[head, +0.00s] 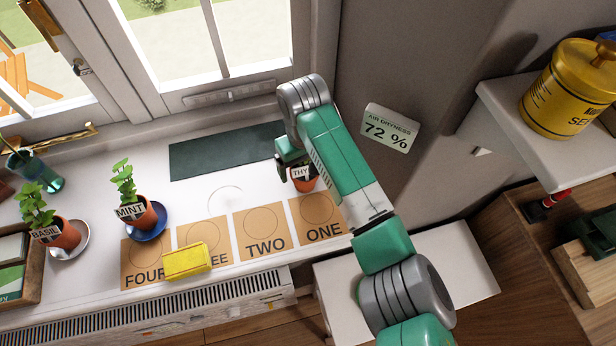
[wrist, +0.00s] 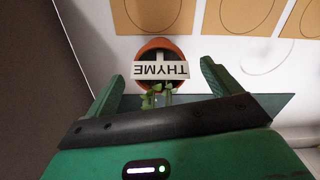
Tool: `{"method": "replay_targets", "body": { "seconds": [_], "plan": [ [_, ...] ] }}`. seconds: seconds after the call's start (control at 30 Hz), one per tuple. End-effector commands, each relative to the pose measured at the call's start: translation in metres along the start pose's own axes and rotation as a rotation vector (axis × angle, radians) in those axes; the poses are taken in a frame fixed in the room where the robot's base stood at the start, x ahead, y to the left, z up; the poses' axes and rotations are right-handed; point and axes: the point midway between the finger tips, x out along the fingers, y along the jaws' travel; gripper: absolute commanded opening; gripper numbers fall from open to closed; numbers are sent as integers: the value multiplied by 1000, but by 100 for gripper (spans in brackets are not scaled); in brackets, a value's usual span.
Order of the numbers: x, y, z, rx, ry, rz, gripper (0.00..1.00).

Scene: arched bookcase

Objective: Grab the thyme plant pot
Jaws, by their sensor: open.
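The thyme pot (head: 304,184) is terracotta with a white label, on the white sill by the right wall. My arm hides part of it in the head view; only "THY" of the label shows there. In the wrist view the thyme pot (wrist: 160,48) shows its label reading "THYME" upside down, with green leaves below the label. My gripper (head: 290,160) is at the pot's far side in the head view. In the wrist view my gripper (wrist: 160,82) is open, one finger to each side of the plant, with nothing clamped between the fingers.
The mint pot (head: 133,214) and basil pot (head: 56,234) stand on saucers at left. Numbered brown cards, such as card two (head: 264,243), line the sill's front. A yellow block (head: 187,261) lies on the cards. A dark green mat (head: 222,150) lies by the window.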

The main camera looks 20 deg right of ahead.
Motion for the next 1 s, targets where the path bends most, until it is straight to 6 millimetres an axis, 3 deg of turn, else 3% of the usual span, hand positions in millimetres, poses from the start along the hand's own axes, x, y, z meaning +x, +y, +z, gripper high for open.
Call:
{"method": "replay_targets", "body": {
  "seconds": [0.03, 0.23, 0.47, 0.7, 1.0],
  "plan": [
    [9, 0, 0, 1, 0, 0, 89],
    [19, 0, 0, 0, 1, 0, 89],
    [60, 0, -1, 1, 1, 1, 89],
    [61, -1, -1, 0, 3, 0, 89],
    [60, -1, -1, 0, 3, 1, 33]
  ]
}}
